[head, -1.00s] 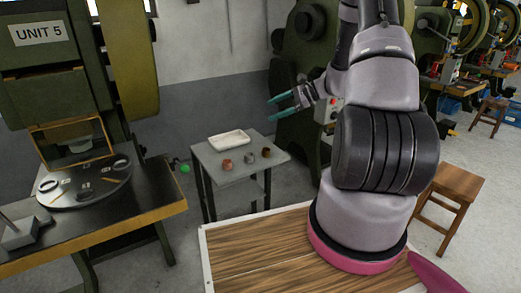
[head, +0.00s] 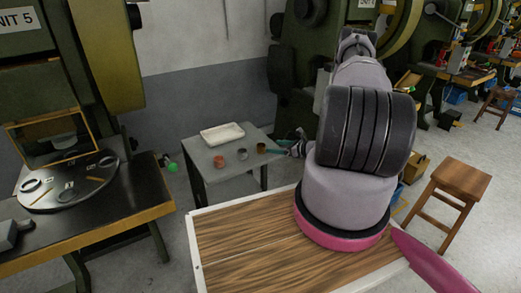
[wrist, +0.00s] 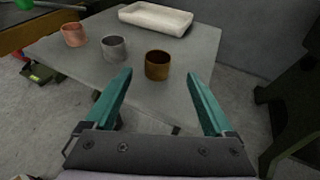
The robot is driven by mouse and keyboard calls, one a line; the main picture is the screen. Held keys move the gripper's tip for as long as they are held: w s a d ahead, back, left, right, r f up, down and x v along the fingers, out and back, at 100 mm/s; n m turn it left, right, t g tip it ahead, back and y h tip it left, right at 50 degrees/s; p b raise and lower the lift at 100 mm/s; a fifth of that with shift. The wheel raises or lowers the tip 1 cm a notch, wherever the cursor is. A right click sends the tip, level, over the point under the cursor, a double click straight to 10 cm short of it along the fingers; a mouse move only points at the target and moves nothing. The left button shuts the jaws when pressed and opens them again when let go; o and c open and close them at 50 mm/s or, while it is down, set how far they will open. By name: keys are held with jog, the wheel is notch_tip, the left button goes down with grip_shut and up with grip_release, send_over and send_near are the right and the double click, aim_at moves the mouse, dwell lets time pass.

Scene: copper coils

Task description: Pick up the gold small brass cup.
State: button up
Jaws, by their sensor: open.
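The gold brass cup (head: 261,148) stands upright on a small grey table, at the right end of a row of three cups. In the wrist view the gold cup (wrist: 158,65) is ahead of my gripper, between the lines of its two teal fingers but beyond their tips. My gripper (wrist: 160,92) is open and empty. In the head view my gripper (head: 277,148) is at the table's right edge, close to the gold cup, partly hidden by my arm.
A grey cup (wrist: 114,48) and a copper-coloured cup (wrist: 74,35) stand left of the gold cup. A white tray (wrist: 156,17) lies behind them on the grey table (wrist: 205,50). A dark workbench (head: 110,215) is farther left.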

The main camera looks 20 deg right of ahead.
aim_at(258, 144)
jog(key=x, duration=0.7)
jog(key=shift+a+r, duration=0.1)
jog(key=shift+a, duration=0.1)
grip_shut()
jog(key=shift+r, duration=0.1)
